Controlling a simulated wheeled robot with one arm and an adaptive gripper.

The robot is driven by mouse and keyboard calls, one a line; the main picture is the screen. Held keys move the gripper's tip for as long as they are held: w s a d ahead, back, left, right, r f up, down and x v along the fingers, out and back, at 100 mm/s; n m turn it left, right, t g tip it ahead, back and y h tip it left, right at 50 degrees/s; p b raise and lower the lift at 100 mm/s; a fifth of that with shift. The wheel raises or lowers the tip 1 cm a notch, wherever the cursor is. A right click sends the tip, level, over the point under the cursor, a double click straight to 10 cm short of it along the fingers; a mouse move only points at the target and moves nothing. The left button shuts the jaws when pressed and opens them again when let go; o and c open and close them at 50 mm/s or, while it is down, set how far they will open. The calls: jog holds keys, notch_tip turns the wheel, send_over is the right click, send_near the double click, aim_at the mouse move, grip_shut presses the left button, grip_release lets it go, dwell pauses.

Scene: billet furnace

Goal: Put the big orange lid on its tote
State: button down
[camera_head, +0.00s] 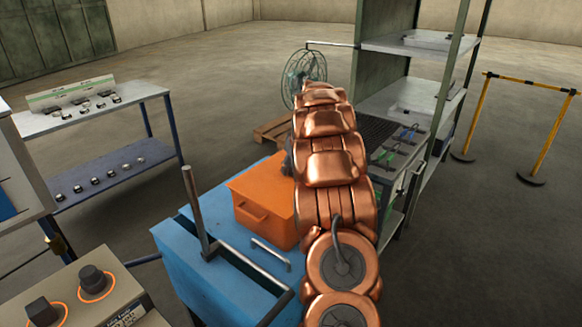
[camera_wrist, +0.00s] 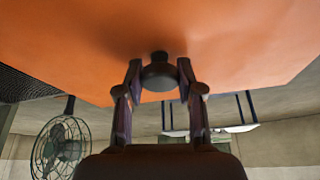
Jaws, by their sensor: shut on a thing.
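The orange tote (camera_head: 268,222) stands on the blue cart, with a handle on its front wall. A flat orange top, the big lid (camera_head: 255,182), shows over it, partly hidden behind my copper arm. I cannot tell whether the lid is seated or slightly raised. In the wrist view the lid (camera_wrist: 80,45) fills the upper part of the picture, with a dark round knob (camera_wrist: 158,79) on it. My gripper (camera_wrist: 160,70) is shut on this knob, one finger on each side. In the head view my gripper is mostly hidden by my arm.
The blue cart (camera_head: 185,255) has a metal post and handle near the tote. A fan (camera_head: 303,72) and a wooden pallet (camera_head: 272,130) are behind. A tall shelf rack (camera_head: 410,48) stands at right, a blue-legged shelf table (camera_head: 100,170) at left. A control box (camera_head: 75,300) is front left.

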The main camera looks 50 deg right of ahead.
jog(key=c, duration=0.7)
grip_release()
jog(key=shift+o, duration=0.2)
jog(key=shift+r, duration=0.1)
jog(key=v, duration=1.1)
jog(key=shift+s+r, duration=0.15)
jog(key=shift+r, duration=0.25)
jog(key=shift+a, duration=0.1)
